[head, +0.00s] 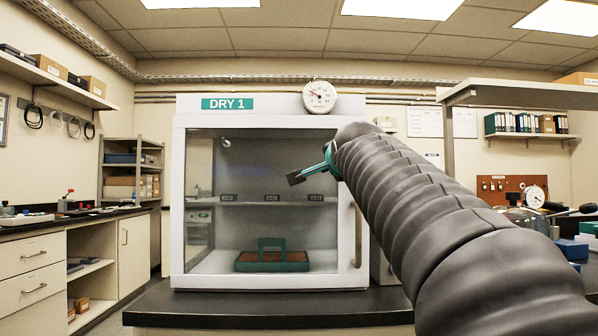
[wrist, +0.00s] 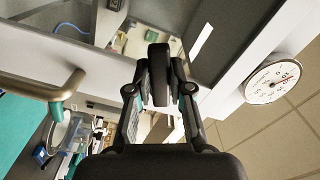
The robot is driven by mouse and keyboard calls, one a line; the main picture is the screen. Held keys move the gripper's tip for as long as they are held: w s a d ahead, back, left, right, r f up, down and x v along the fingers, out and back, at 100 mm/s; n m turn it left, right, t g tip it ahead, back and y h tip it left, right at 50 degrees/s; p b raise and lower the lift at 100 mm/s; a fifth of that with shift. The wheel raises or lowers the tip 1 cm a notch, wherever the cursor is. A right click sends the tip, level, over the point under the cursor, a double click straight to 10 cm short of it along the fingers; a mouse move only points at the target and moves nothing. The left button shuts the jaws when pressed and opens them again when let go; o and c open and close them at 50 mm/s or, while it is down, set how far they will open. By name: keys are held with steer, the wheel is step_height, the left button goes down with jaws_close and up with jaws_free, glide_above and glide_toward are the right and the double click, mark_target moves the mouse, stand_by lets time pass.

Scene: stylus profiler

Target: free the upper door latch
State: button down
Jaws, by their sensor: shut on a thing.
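The dry cabinet (head: 185,200) labelled DRY 1 stands on a dark bench, its glass door (head: 225,165) looking closed. My gripper (head: 312,173) is in front of the upper right part of the door in the head view, partly hidden by my own arm. In the wrist view, my gripper (wrist: 159,92) has its two fingers on either side of a black rounded piece (wrist: 158,58), which looks like the upper door latch, and is shut on it. In the head view I cannot make out the latch; my arm covers the door's right edge.
The curved door handle (wrist: 62,88) is left of my gripper in the wrist view; its lower part (head: 357,245) shows in the head view. A round dial gauge (head: 320,97) sits on the cabinet top. A green carrier (head: 272,262) stands inside. The bench front (head: 240,312) is clear.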

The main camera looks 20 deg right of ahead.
steer(key=m, duration=0.2)
steer(key=r+m, duration=0.1)
steer(key=m, duration=0.1)
steer(key=shift+a+r+m+b, duration=0.15)
steer(key=shift+r+m+b, duration=0.05)
steer(key=shift+m+b, duration=0.1)
stand_by(0.5)
steer(key=c, duration=1)
jaws_free()
steer(key=shift+c, duration=0.2)
steer(key=v, duration=1.2)
steer(key=shift+r, duration=0.1)
